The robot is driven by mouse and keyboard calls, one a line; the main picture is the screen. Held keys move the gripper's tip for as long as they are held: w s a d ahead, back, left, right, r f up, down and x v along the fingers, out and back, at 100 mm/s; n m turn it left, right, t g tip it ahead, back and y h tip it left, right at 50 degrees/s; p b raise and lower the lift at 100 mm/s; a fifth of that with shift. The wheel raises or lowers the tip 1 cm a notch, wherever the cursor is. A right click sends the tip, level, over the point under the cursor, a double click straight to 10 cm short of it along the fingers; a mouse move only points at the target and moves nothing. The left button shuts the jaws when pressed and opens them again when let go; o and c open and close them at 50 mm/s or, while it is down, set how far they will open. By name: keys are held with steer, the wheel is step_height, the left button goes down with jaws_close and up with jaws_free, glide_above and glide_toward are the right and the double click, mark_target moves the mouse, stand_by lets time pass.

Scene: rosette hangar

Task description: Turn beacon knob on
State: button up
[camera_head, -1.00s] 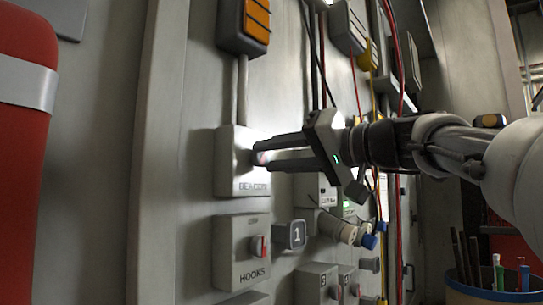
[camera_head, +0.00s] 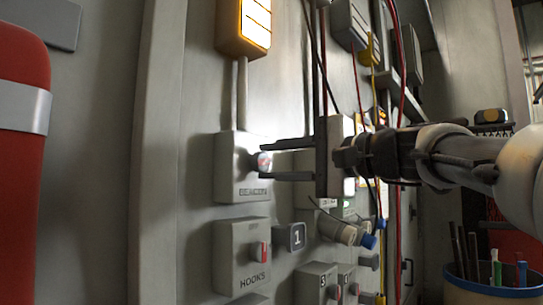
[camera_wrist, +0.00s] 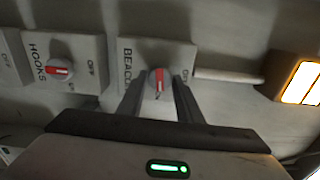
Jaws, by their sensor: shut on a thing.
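The grey box labelled BEACON (camera_head: 232,180) is on the wall in the head view. Its knob (camera_head: 263,162) is grey with a red mark. My gripper (camera_head: 262,162) reaches in from the right, its two fingers above and below the knob, shut on it. In the wrist view the BEACON box (camera_wrist: 180,52) and its red-marked knob (camera_wrist: 157,82) show between my fingers (camera_wrist: 160,90). The amber beacon lamp (camera_head: 250,25) above the box is lit, and it glows at the right of the wrist view (camera_wrist: 298,84).
Below is the HOOKS box (camera_head: 240,275) with a similar red-marked knob (camera_head: 262,250). A red cylinder (camera_head: 20,150) stands at the left. Cables hang behind my gripper.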

steer(key=shift+m+p, duration=0.3)
steer(key=shift+m, duration=0.6)
steer(key=o, duration=1)
steer(key=shift+o, duration=0.2)
steer(key=shift+d, duration=0.1)
steer(key=b+v, duration=0.1)
steer(key=v, duration=1.6)
steer(key=shift+s, duration=0.2)
steer(key=shift+d, duration=0.1)
